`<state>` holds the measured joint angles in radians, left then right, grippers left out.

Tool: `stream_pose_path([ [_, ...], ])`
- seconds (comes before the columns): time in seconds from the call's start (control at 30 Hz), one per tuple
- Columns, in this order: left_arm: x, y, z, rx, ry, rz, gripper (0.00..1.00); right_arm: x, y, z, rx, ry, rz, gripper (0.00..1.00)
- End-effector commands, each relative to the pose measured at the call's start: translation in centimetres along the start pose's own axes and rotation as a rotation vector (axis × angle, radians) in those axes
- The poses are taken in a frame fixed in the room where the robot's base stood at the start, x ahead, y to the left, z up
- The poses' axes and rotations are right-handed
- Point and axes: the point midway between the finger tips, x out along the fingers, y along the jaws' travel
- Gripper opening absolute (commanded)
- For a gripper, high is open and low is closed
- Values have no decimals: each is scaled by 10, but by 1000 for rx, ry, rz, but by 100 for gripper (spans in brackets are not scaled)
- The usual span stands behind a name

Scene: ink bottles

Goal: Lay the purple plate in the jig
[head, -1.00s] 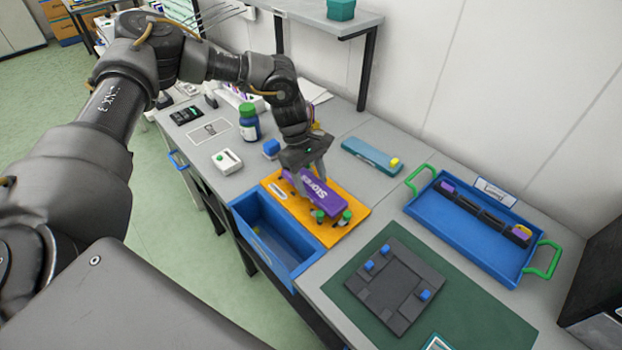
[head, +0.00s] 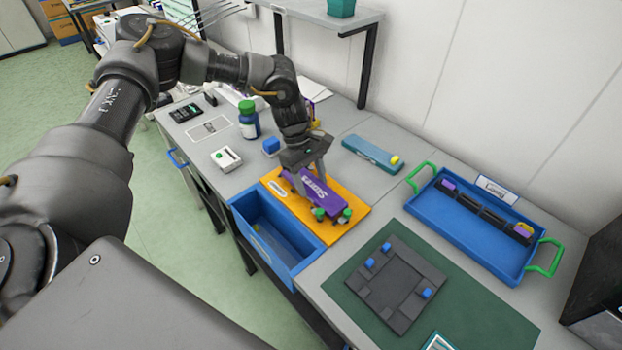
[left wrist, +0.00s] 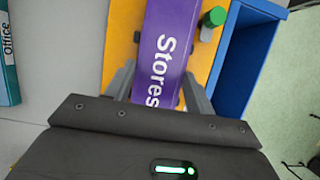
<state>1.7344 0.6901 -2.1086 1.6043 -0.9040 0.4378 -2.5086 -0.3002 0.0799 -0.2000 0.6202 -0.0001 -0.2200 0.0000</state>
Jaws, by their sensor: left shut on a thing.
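The purple plate (head: 322,197), lettered "Stores", is at the orange board (head: 331,233); I cannot tell whether it touches the board. My left gripper (head: 309,186) is shut on it, with one finger on each long side. In the left wrist view the plate (left wrist: 165,45) runs away from me between the fingers (left wrist: 158,90). Green-capped pegs (head: 343,215) stand by the plate's near end. The jig is a dark grey square frame (head: 388,312) with blue blocks, lying on a green mat (head: 470,318) at the front right. No plate lies in it. My right gripper is not in view.
An open blue drawer (head: 262,240) juts out before the orange board. A blue tray (head: 440,222) with green handles stands right of it.

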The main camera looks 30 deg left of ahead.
Motion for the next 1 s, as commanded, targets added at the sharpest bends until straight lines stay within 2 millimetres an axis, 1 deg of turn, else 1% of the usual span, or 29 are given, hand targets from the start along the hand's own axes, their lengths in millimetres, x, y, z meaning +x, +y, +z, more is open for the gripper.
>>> stream_pose_path([
  [0.1, 3, 0, -1, 0, 0, 0, 22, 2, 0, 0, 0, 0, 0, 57],
  [0.53, 3, 0, -1, 0, 0, 1, 22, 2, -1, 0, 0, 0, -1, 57],
  [1.0, 7, 0, -3, 0, -1, 1, 22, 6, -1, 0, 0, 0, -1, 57],
])
